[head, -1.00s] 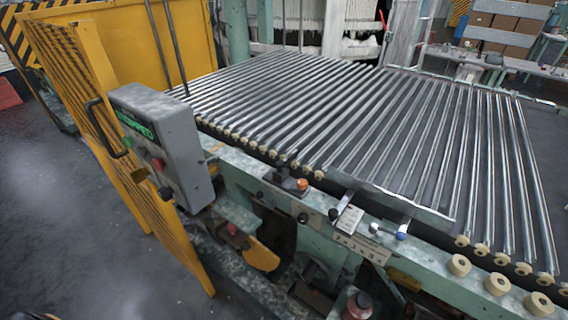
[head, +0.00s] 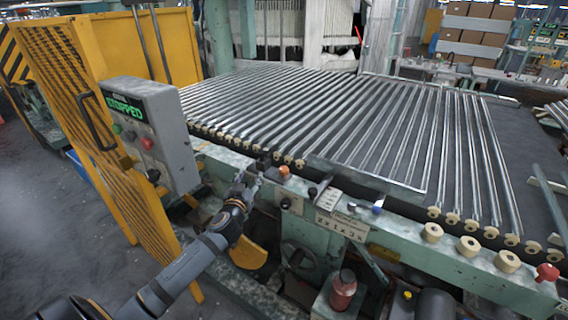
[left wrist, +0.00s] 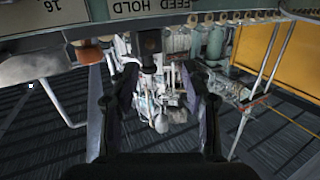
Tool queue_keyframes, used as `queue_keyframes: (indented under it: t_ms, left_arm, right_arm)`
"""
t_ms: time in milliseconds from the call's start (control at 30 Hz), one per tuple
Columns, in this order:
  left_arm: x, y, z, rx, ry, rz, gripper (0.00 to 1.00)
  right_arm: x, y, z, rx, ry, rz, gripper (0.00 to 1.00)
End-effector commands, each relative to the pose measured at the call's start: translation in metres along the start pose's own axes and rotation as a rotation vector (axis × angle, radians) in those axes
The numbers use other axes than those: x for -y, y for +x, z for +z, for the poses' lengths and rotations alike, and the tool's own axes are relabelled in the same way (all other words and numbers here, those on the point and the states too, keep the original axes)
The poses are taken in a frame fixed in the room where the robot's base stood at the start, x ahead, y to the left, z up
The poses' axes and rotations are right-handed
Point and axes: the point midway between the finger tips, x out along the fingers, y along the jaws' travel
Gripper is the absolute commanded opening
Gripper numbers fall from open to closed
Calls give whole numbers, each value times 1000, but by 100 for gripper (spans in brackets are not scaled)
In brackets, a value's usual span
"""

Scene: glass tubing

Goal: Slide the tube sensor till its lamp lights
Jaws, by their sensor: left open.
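A small dark block (head: 264,162) that looks like the tube sensor sits on the green front rail, with an orange dome (head: 284,170) beside it. I cannot tell whether the dome is lit. My left gripper (head: 246,184) is in front of the rail, just left of and below the dome. In the left wrist view its two fingers (left wrist: 164,88) are apart, with a dark, knob-like part (left wrist: 150,42) beyond and between their tips. I see no clear contact. An orange-brown round part (left wrist: 88,52) is left of the fingers. My right gripper is not in view.
A grey control box (head: 150,130) reading STOPPED and a yellow mesh guard (head: 100,140) stand at left. Metal tubes (head: 330,115) lie across the conveyor. A number plate (head: 340,225) and a red bottle (head: 343,290) are right of my arm. The floor at lower left is clear.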

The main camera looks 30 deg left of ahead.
Motion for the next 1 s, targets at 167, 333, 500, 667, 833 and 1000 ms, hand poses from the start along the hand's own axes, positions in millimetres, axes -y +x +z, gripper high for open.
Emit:
queue_keyframes:
  t_ms: [167, 333, 500, 667, 833, 1000]
  left_arm:
    - [-9, -6, -39, -80, -36, 15, 48]
    - [-8, 0, -41, -80, -38, 13, 48]
    - [-8, 32, -46, -79, -41, 12, 48]
    - [-9, 67, -48, -78, -41, 13, 48]
    - [-10, 90, -48, -78, -37, 15, 48]
    - [-10, 98, -47, -78, -37, 16, 48]
  right_arm:
    - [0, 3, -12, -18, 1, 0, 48]
    - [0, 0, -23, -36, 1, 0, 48]
    - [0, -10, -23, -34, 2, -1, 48]
    - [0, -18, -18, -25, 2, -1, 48]
    - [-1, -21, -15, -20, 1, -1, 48]
    - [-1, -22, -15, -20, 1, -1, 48]
